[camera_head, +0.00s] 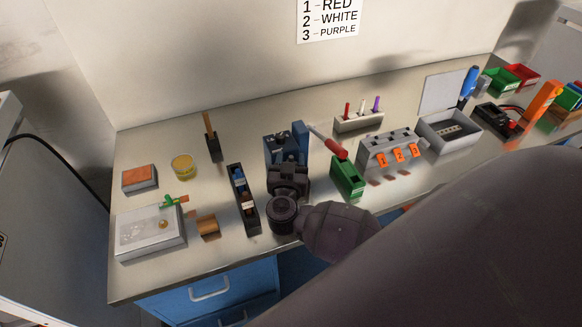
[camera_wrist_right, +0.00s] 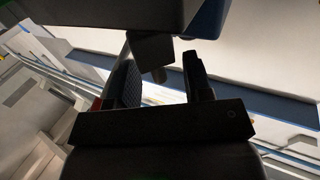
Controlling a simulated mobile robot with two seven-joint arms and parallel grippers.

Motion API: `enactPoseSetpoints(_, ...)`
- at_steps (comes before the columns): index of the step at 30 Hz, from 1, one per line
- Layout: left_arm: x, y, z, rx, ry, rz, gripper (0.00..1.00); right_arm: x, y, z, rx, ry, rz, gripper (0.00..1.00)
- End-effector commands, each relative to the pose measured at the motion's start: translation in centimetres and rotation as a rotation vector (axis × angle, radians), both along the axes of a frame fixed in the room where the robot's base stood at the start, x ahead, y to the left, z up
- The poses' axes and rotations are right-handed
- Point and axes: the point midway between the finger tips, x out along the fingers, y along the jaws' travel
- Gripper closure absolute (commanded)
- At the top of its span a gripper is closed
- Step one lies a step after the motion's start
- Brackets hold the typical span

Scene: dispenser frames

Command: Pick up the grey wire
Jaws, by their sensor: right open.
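I cannot make out a grey wire in either view. My right gripper (camera_head: 290,159) reaches over the bench at a dark blue block-like device (camera_head: 278,141), which it partly hides in the head view. In the right wrist view the gripper's two dark fingers (camera_wrist_right: 163,65) stand apart. My left gripper is not in view.
A green holder (camera_head: 347,177) with a red-handled tool (camera_head: 332,143) stands close on the right. Bare bench shows behind.

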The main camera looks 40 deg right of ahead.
Motion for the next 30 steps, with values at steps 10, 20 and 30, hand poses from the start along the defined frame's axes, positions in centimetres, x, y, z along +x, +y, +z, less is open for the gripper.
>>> enactPoseSetpoints(10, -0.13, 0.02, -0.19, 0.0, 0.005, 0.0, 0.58, 0.77, -0.67, -0.05, 0.001, 0.001, 0.0, 0.54)
enactPoseSetpoints(20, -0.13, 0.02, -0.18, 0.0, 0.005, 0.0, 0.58, 0.75, -0.66, -0.04, 0.001, 0.001, 0.0, 0.88)
enactPoseSetpoints(30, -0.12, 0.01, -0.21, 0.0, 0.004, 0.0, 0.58, 0.77, -0.62, 0.59, 0.003, -0.003, 0.0, 0.92)
